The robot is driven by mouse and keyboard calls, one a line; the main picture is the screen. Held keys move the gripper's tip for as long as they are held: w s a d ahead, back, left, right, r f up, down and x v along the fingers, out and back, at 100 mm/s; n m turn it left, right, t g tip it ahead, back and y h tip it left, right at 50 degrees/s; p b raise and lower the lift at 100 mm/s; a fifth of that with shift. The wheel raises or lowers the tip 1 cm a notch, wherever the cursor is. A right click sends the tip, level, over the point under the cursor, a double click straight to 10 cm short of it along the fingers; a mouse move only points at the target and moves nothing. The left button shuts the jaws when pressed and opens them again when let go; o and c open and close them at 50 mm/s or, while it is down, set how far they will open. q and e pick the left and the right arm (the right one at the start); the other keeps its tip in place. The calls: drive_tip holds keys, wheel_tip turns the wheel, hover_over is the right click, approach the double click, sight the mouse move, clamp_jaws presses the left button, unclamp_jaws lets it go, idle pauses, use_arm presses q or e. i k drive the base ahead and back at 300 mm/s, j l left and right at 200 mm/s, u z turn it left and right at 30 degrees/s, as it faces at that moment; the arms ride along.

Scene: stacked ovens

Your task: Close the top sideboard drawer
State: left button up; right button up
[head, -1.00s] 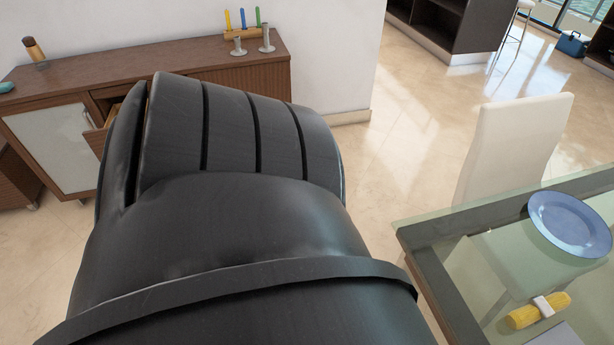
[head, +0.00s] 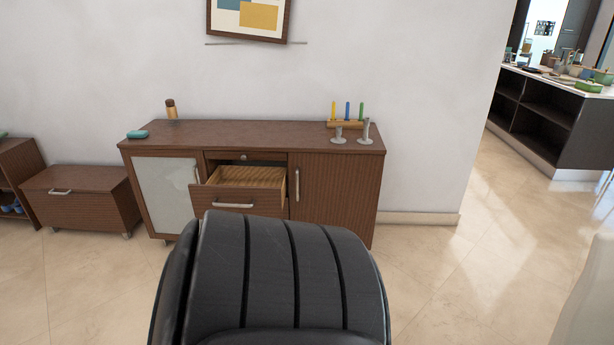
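The brown wooden sideboard (head: 335,185) stands against the wall in the middle of the head view. Its middle section has an open drawer (head: 235,203), pulled well out, with a bar handle on its front and a pale wood inside that looks empty. Just above it is a narrow strip with a small round metal piece (head: 243,157); I cannot tell if this is a separate shut drawer. Neither gripper is in view.
A glass-fronted door (head: 168,188) is left of the drawer and a wooden door right of it. A low cabinet (head: 83,197) is at left. Floor (head: 440,270) is clear at right.

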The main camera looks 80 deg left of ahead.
sight(249, 190)
drive_tip(key=u, duration=0.85)
drive_tip(key=k+u, duration=0.1)
drive_tip(key=u, duration=0.8)
drive_tip(key=k+u, duration=0.1)
drive_tip(key=u, duration=1.2)
drive_tip(key=i+l, duration=0.3)
drive_tip(key=i, duration=0.25)
drive_tip(key=i+l+u, duration=0.1)
drive_tip(key=i+l, duration=0.15)
drive_tip(key=i, duration=0.3)
drive_tip(key=i+l, duration=0.35)
drive_tip(key=i, duration=0.2)
